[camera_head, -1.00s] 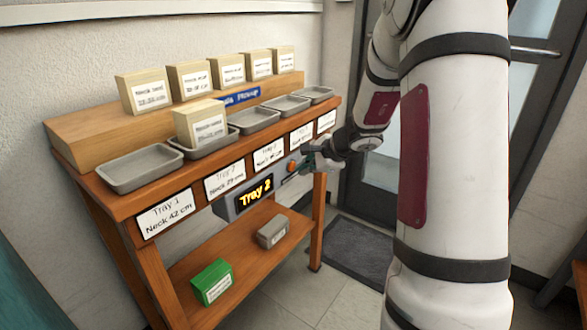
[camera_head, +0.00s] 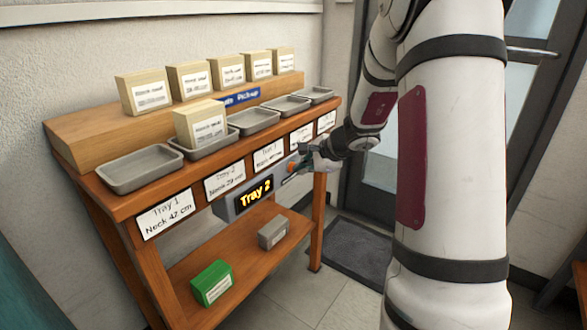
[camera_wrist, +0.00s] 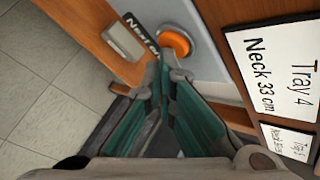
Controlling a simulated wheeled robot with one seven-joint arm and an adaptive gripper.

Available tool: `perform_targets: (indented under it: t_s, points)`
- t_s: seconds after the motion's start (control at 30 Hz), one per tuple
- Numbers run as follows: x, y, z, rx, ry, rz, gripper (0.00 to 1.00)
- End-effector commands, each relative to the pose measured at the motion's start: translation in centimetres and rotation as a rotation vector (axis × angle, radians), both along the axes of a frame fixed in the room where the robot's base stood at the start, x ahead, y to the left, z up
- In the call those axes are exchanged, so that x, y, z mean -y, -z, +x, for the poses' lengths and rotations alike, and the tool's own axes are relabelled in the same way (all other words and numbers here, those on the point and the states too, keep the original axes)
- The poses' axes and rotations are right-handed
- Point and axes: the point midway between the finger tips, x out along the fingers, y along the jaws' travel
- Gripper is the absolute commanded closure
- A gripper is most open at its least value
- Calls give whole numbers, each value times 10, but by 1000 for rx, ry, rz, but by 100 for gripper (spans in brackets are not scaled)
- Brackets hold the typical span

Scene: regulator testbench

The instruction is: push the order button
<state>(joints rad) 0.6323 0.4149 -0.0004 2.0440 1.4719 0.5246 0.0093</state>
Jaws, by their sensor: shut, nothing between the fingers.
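The order button is an orange round button in a grey ring on a grey panel. It shows in the wrist view (camera_wrist: 176,42), beside a dark label that reads "Next or…". My gripper (camera_wrist: 166,72) is shut and empty, its green-sided fingers together. In the wrist view the fingertips overlap the lower left edge of the button; I cannot tell whether they touch it. In the head view my gripper (camera_head: 300,167) is at the panel's right end and mostly hides the button. The display (camera_head: 256,193) on the panel reads "Tray 2".
The wooden bench (camera_head: 110,196) carries grey trays, a label box (camera_head: 201,124) in the second tray and several boxes on the rear step. A green box (camera_head: 212,283) and a grey box (camera_head: 272,232) lie on the lower shelf. A tray label (camera_wrist: 280,70) is beside the panel.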

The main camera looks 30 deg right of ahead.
Motion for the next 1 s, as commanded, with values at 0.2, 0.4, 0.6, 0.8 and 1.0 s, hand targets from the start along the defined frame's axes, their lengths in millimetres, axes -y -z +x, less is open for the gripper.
perform_targets:
  t_s: [0.2,0.4,0.6,0.8,1.0]
  points:
    - [-2,0,3,1,-2,1,100]
    - [-2,0,3,0,-2,1,100]
    - [-2,0,2,1,-2,1,100]
    - [1,1,-5,1,-1,0,100]
    - [4,0,-14,0,-2,0,100]
